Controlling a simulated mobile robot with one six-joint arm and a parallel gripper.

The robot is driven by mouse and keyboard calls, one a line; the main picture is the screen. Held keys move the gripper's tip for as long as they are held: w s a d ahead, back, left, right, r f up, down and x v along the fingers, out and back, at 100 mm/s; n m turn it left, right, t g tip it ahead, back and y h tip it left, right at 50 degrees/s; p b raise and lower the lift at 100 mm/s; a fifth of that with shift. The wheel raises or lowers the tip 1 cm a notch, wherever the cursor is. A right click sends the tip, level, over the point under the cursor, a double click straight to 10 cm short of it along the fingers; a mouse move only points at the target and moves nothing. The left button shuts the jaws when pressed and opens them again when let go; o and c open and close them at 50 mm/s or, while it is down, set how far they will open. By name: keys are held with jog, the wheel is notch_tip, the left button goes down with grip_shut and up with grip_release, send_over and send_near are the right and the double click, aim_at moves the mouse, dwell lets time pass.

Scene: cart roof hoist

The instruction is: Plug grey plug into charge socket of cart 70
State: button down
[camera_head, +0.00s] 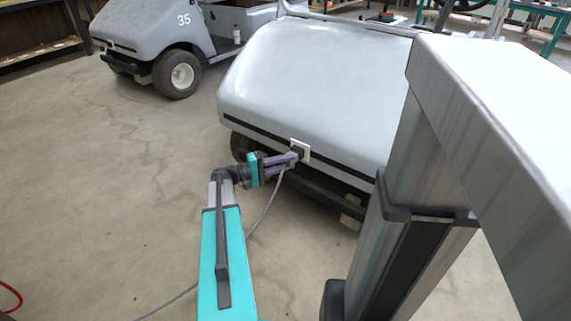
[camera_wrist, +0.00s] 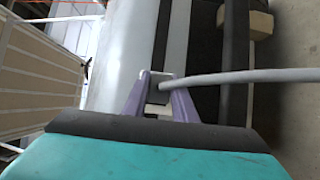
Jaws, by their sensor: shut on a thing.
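The near cart (camera_head: 310,85) has a pale grey front with a dark strip; no number shows on it. Its charge socket (camera_head: 300,148) is a white square frame low on the front. My gripper (camera_head: 291,157) has purple fingers and is right at the socket. In the wrist view my gripper (camera_wrist: 160,100) is shut on the grey plug (camera_wrist: 158,96), with a grey cable (camera_wrist: 240,76) leading off to the right. The plug is at the socket frame (camera_wrist: 161,75). The fingers hide much of it, so I cannot tell how deep it sits.
Another grey cart (camera_head: 150,35), numbered 35, stands at the back left. The plug's cable (camera_head: 265,213) hangs to the floor beside my arm. A wooden block (camera_head: 350,222) sits under the near cart. A red hose (camera_head: 12,292) lies lower left.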

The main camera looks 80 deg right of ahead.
jog(key=shift+s+d, duration=0.25)
jog(key=shift+d, duration=0.2)
jog(key=c, duration=1.4)
grip_release()
jog(key=p+v, duration=0.2)
jog(key=v, duration=1.1)
jog(key=shift+w+a+p, duration=0.25)
jog(key=shift+w+p, duration=0.05)
